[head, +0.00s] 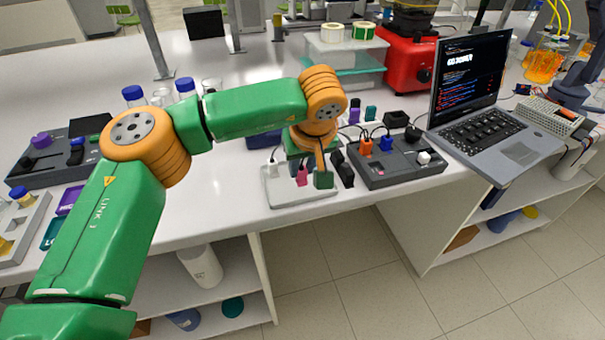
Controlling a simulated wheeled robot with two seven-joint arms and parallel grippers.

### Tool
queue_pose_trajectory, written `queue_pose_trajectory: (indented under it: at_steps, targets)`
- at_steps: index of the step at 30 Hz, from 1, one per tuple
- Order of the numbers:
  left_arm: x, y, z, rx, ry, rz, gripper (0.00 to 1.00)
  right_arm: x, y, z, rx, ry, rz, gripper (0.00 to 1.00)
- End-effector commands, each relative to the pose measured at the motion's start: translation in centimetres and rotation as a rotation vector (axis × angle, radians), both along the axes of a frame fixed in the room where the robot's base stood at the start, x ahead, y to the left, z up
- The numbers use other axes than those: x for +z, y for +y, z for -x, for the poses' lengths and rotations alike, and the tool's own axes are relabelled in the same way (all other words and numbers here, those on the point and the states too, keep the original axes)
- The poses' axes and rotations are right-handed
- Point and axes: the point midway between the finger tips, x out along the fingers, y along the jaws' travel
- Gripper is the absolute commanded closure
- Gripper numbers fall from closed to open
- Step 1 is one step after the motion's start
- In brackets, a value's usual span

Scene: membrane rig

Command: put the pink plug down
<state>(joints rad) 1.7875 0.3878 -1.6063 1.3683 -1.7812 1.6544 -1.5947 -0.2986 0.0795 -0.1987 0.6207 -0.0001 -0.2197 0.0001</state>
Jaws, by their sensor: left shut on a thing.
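The pink plug (301,176) is low over the white tray (285,200) near the bench's front edge. My left gripper (312,178) points down over that tray and is shut on the pink plug. The arm's wrist and a green part of the gripper hide some of the grip. I cannot tell whether the plug touches the tray. A white plug (272,168) is on the tray's left side. My right gripper is not in view.
Right of the tray is a dark socket box (400,172) with orange, blue and white plugs. Dark pieces (346,174) lie between them. An open laptop (500,150) stands further right. Bottles (185,88) stand behind my arm. Bare bench (230,190) lies left of the tray.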

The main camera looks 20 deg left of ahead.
Motion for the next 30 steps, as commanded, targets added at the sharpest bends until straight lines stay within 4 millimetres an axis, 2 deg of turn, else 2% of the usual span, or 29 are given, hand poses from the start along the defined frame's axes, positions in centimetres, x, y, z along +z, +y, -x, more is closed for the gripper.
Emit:
queue_pose_trajectory:
  at_steps: [3,13,14,16,17,25,28,30]
  targets:
    - [-2.0,0.0,0.1,-0.002,0.004,-0.001,1.0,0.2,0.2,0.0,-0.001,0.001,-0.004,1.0]
    - [-2.5,-0.1,0.1,-0.002,0.001,0.0,1.0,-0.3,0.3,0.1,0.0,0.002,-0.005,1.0]
    - [-2.4,-0.1,0.1,-0.002,0.0,-0.001,0.66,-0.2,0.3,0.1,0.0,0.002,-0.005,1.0]
    - [-2.3,-0.1,0.1,-0.002,0.001,0.0,0.47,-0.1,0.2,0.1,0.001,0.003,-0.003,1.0]
    - [-2.3,-0.1,0.1,-0.002,0.001,0.0,0.44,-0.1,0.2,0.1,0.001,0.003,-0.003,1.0]
    - [-2.1,-0.1,0.1,-0.002,0.001,0.0,0.44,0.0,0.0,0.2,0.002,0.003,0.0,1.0]
    - [-1.2,-0.3,0.3,-0.002,-0.001,0.002,0.44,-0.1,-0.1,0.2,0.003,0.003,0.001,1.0]
    - [0.4,-0.7,0.8,-0.004,-0.004,0.002,0.44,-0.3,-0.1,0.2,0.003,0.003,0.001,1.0]
